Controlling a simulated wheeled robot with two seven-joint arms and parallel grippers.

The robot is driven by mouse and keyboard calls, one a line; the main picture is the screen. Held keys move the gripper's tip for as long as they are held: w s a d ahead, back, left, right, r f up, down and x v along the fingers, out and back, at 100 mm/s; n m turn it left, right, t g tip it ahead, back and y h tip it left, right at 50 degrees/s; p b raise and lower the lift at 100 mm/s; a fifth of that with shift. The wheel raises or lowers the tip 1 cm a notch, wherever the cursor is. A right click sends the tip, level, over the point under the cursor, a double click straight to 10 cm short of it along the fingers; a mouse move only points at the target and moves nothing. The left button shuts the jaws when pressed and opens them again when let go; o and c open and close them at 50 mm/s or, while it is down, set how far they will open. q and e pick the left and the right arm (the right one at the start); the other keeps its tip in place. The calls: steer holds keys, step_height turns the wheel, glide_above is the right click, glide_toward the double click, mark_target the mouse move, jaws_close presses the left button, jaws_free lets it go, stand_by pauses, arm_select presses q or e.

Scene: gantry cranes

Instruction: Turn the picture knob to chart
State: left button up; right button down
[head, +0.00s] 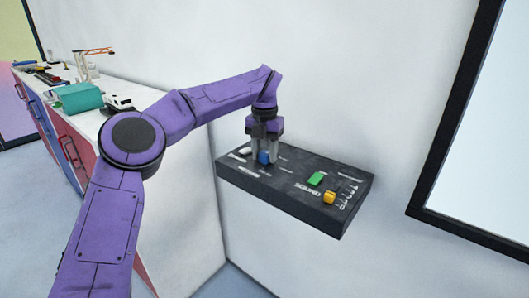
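A dark control panel (318,212) juts from the white wall at the centre. A blue knob (264,158) sits on its left part. The lettering around it is too small to read, so I cannot tell its setting or confirm that it is the picture knob. My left gripper (264,153) points down over the panel, with its fingers on either side of the blue knob. I cannot tell whether they press on it. The fingers hide part of the knob and the panel behind it. My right gripper is not in view.
The panel also has a white part (245,150), a green control (316,179) and a yellow knob (329,197) to the right. A black-framed screen or window (490,130) is at the right. A counter at the left holds a teal block (80,97) and small crane models.

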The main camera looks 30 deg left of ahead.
arm_select(q)
steer(key=shift+c, duration=1.1)
steer(key=shift+r+m+p, duration=0.15)
steer(key=shift+m+p, duration=0.15)
steer(key=shift+p, duration=0.2)
steer(key=m+p, duration=0.8)
steer(key=p, duration=0.2)
steer(key=shift+a+r, duration=0.1)
steer(key=shift+r, duration=0.05)
steer(key=shift+f+m+p, duration=0.2)
steer(key=shift+m+p, duration=1.4)
steer(key=shift+p, duration=0.05)
steer(key=shift+w+a, duration=0.1)
steer(key=o, duration=1.1)
